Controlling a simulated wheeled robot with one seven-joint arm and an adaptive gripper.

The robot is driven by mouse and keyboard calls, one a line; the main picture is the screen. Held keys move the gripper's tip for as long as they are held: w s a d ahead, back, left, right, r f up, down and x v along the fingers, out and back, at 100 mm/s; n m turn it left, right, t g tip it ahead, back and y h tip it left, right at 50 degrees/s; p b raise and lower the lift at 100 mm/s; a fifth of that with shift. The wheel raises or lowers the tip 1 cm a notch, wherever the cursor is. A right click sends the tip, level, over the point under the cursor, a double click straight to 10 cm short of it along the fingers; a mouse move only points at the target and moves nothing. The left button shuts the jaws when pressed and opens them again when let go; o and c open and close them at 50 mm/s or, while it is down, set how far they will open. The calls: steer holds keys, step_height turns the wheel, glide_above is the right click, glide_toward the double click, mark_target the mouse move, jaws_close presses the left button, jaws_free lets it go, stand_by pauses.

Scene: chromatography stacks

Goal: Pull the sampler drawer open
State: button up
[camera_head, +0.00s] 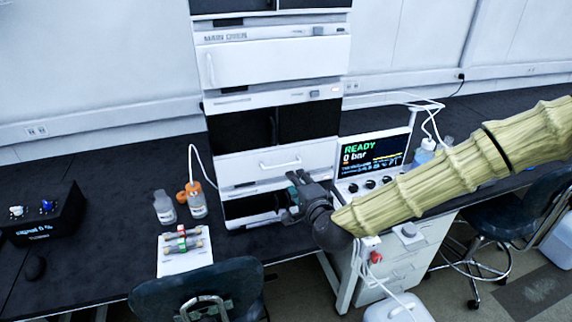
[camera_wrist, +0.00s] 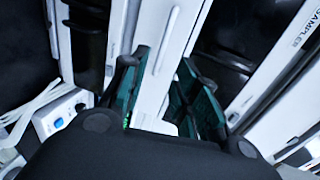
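The white drawer front (camera_head: 250,163) with a bar handle (camera_head: 281,164) sits in the lower part of the instrument stack and looks closed. My gripper (camera_head: 295,190) is in front of the stack, just below and right of this handle. In the wrist view, its two teal-lined fingers (camera_wrist: 166,82) stand apart with nothing gripped between them. A white bar handle (camera_wrist: 165,40) on a white panel shows past the fingertips. The SAMPLER label (camera_wrist: 308,25) is on a white strip at the right. I cannot tell for sure which drawer it names.
A pressure display (camera_head: 372,155) stands right of the stack. A dark box (camera_head: 42,215) is at the far left. A chair (camera_head: 200,290) stands at the front, and another (camera_head: 500,215) at the right.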

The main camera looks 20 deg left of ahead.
steer(key=p+x, duration=0.3)
steer(key=x, duration=0.7)
steer(key=shift+w+a+p, duration=0.2)
steer(key=shift+w+p, duration=0.05)
steer(key=shift+p, duration=0.15)
jaws_close()
